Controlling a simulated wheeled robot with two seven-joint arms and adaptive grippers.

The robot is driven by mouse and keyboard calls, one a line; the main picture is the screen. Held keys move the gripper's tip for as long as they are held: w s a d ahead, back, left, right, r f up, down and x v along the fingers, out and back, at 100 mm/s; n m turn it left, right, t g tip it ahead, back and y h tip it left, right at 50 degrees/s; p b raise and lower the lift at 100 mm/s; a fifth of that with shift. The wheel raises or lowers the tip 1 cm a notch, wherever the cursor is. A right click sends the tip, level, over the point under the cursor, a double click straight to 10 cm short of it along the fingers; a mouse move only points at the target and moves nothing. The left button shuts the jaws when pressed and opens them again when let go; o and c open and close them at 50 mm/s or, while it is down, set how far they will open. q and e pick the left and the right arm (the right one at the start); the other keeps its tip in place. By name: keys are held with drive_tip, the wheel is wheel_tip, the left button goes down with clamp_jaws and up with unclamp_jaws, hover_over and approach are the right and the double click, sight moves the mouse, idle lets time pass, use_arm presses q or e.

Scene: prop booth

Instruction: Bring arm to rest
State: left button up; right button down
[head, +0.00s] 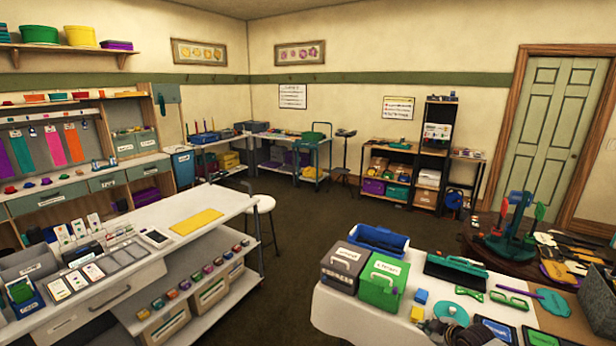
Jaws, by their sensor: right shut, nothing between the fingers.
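My right gripper (452,322) shows as a dark shape at the bottom edge, over the front of the white-covered table (345,315) at the right. It is shut with nothing in it. Most of my right arm is below the frame. Whether the gripper touches the table or hovers above it I cannot tell. My left gripper and left arm are not in view.
A long white counter (130,232) stands at the left. Dark floor (290,290) lies open between.

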drive_tip(key=d+f+m+t+h, duration=0.1)
drive_tip(key=d+f+m+h, duration=0.15)
drive_tip(key=d, duration=0.55)
drive_tip(key=d+f+m+h, duration=0.1)
drive_tip(key=d+f+m, duration=0.1)
drive_tip(key=d+f, duration=0.35)
drive_tip(key=s+d+f+m+g+h, duration=0.1)
drive_tip(key=s+f, duration=0.6)
drive_tip(key=f, duration=0.2)
drive_tip(key=s+d+f+m+g, duration=0.1)
drive_tip(key=s+f, duration=0.6)
drive_tip(key=f, duration=0.2)
drive_tip(key=s+a+f+g, duration=0.1)
drive_tip(key=s+a+f, duration=0.35)
drive_tip(key=s, duration=0.25)
drive_tip(key=s+a+f+g+b, duration=0.1)
drive_tip(key=s+a+f+g, duration=0.15)
drive_tip(key=s+f, duration=0.4)
drive_tip(key=s+a+f+g, duration=0.1)
drive_tip(key=s+a+f, duration=0.4)
drive_tip(key=s, duration=0.2)
drive_tip(key=s+a+f+m+g+y, duration=0.1)
drive_tip(key=s+a+f, duration=0.2)
drive_tip(key=s+a, duration=0.5)
drive_tip(key=s+a+f+g+y+b, duration=0.1)
drive_tip(key=s+a+f, duration=0.3)
drive_tip(key=s+a, duration=0.4)
drive_tip(key=s+y, duration=0.1)
drive_tip(key=s, duration=0.6)
drive_tip(key=shift+m, duration=0.35)
